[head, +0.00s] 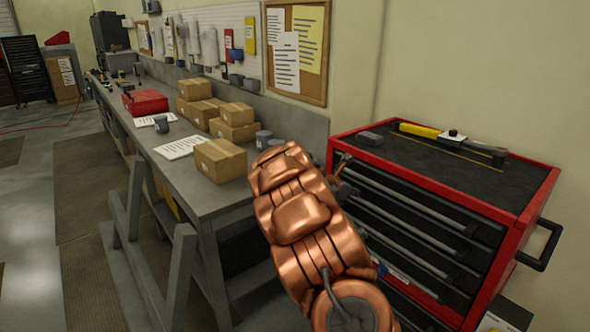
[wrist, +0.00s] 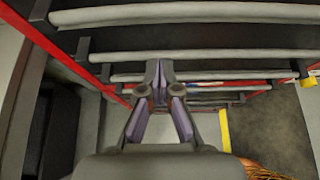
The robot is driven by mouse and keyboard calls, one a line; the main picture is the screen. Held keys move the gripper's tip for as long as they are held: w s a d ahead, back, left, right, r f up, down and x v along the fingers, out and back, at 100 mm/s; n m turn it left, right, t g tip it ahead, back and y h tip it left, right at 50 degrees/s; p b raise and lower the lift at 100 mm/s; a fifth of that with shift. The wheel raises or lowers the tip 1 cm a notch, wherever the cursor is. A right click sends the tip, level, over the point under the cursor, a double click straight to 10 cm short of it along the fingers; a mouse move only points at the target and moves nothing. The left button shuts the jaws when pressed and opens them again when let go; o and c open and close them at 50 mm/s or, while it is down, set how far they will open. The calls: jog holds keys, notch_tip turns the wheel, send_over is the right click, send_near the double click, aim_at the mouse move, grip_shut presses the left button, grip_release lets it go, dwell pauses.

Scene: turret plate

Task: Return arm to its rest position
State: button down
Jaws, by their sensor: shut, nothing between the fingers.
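My arm, copper-coloured, rises through the middle of the head view in front of the red tool chest (head: 535,200). The drawer fronts and grey handle bars of the tool chest (wrist: 200,55) fill the space beyond the fingers. I cannot tell how far the fingertips are from the drawers.
A grey workbench (head: 205,198) stands left of my arm, with cardboard boxes (head: 220,160) and a red case (head: 145,102) on it. A yellow-handled tool (head: 420,130) lies on the chest. A black handle (head: 545,245) juts from its right side. Floor at far left is open.

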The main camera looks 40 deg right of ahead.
jog(key=s+a+r+m+y, duration=0.1)
jog(key=s+a+r+m, duration=0.15)
jog(key=a, duration=0.35)
jog(key=s+a+r+m+g+y, duration=0.1)
jog(key=s+a+m, duration=0.3)
jog(key=a, duration=0.2)
jog(key=s+a+r+m+y, duration=0.1)
jog(key=s+a+r+m, duration=0.2)
jog(key=a, duration=0.4)
jog(key=s+a+f+m+y, duration=0.1)
jog(key=s+a+m+y, duration=0.1)
jog(key=s+a, duration=0.4)
jog(key=s+a+f+m+y, duration=0.2)
jog(key=s+a, duration=0.5)
jog(key=a, duration=1)
jog(key=s+a+f+m+y, duration=0.2)
jog(key=s+a+m+y, duration=0.2)
jog(key=s+a, duration=0.3)
jog(key=a+y, duration=0.1)
jog(key=a, duration=0.3)
jog(key=shift+a+f, duration=0.15)
jog(key=shift+f, duration=0.05)
jog(key=shift+d, duration=0.2)
